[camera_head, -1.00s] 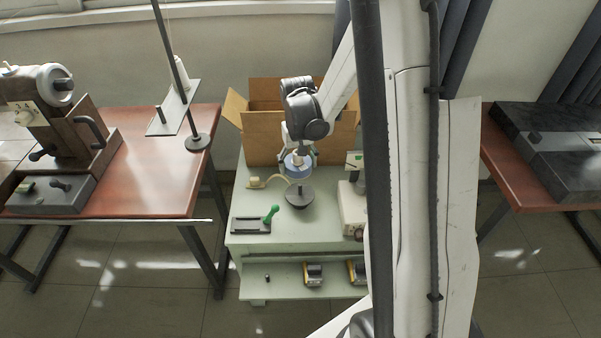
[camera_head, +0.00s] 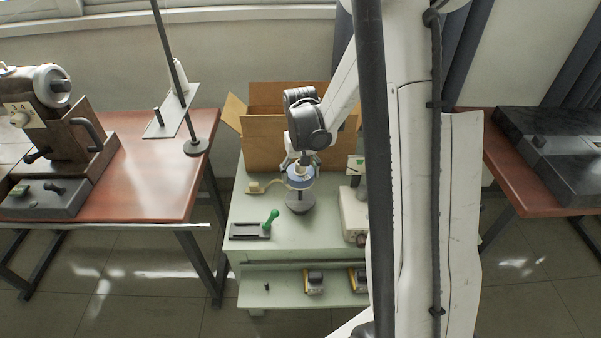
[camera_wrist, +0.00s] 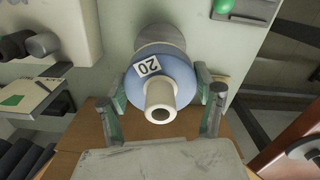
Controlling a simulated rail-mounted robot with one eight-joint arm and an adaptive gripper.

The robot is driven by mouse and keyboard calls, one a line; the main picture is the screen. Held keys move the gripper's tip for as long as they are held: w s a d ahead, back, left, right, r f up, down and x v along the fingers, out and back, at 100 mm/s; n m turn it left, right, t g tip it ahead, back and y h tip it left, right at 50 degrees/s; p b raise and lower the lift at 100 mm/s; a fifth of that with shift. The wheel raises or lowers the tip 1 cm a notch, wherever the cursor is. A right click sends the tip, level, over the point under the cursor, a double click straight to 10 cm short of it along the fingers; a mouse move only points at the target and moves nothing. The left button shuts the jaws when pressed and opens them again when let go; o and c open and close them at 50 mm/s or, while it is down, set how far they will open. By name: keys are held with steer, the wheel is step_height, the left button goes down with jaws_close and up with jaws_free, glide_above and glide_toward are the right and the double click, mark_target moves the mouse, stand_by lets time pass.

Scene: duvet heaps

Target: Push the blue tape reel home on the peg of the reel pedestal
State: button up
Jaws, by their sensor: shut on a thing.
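The blue tape reel (camera_head: 300,182) is between the fingers of my gripper (camera_head: 300,168), directly above the dark round reel pedestal (camera_head: 299,207) on the pale green table. In the wrist view my gripper (camera_wrist: 166,92) is shut on the reel (camera_wrist: 178,72), one finger on each side. The reel shows a white label marked 20 and a pale hollow hub pointing at the camera. The pedestal (camera_wrist: 160,33) shows as a grey round shape behind the reel. The reel hides the peg, so I cannot tell how far it sits on it.
An open cardboard box (camera_head: 262,150) stands behind the pedestal. A green-handled tool on a dark plate (camera_head: 250,231) lies front left, and a small tape piece (camera_head: 256,187) lies left. A pale machine (camera_head: 353,212) stands close on the right. The table's front middle is clear.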

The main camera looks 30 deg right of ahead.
mark_target(301, 191)
steer(key=shift+f+b, duration=1.3)
steer(key=shift+f, duration=0.55)
steer(key=shift+b, duration=0.5)
stand_by(0.5)
steer(key=shift+f+b, duration=2.4)
steer(key=shift+f, duration=0.4)
steer(key=o, duration=1.3)
steer(key=shift+r, duration=0.15)
step_height(301, 191, up, 12)
steer(key=shift+f, duration=0.1)
